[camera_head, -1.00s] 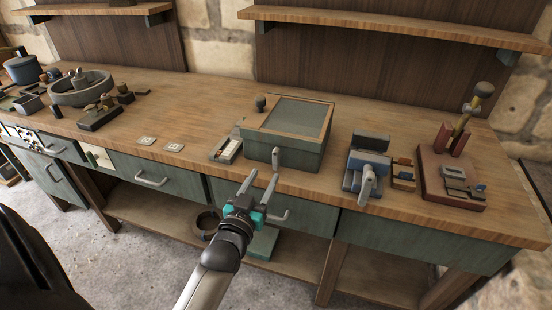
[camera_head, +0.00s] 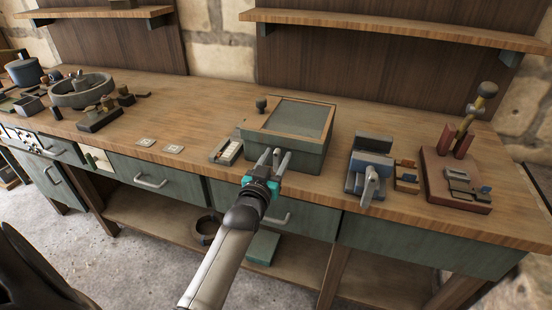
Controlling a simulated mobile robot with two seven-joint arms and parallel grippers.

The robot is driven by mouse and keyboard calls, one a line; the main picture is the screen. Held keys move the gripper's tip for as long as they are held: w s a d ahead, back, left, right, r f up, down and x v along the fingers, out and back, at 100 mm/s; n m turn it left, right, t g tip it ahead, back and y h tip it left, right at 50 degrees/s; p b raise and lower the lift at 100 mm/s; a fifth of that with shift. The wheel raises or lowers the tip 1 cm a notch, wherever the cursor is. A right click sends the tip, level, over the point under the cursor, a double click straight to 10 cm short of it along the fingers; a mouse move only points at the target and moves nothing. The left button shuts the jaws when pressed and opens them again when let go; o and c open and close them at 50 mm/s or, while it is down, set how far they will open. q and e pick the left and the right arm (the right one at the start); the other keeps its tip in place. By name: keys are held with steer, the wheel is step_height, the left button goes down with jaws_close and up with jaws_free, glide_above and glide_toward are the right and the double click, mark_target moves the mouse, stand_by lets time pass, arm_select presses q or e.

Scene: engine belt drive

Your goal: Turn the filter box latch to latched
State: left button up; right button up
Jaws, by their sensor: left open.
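The filter box (camera_head: 300,143) is a green-grey box with a wood-framed lid, standing at the front of the bench. Its latch (camera_head: 277,157) is a small grey upright lever on the front face. My left gripper (camera_head: 272,160) is open in front of the box, with its fingers pointing at the front face and the latch seen between or just behind the fingertips. I cannot tell whether the fingers touch the latch. My right gripper is not in view.
A blue-grey vise (camera_head: 369,165) stands right of the box, and a red-brown stand (camera_head: 455,175) is farther right. A small tray (camera_head: 228,151) sits left of the box. Drawer handles (camera_head: 278,219) stick out below the bench edge.

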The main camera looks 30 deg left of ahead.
arm_select(q)
jaws_close()
stand_by(0.3)
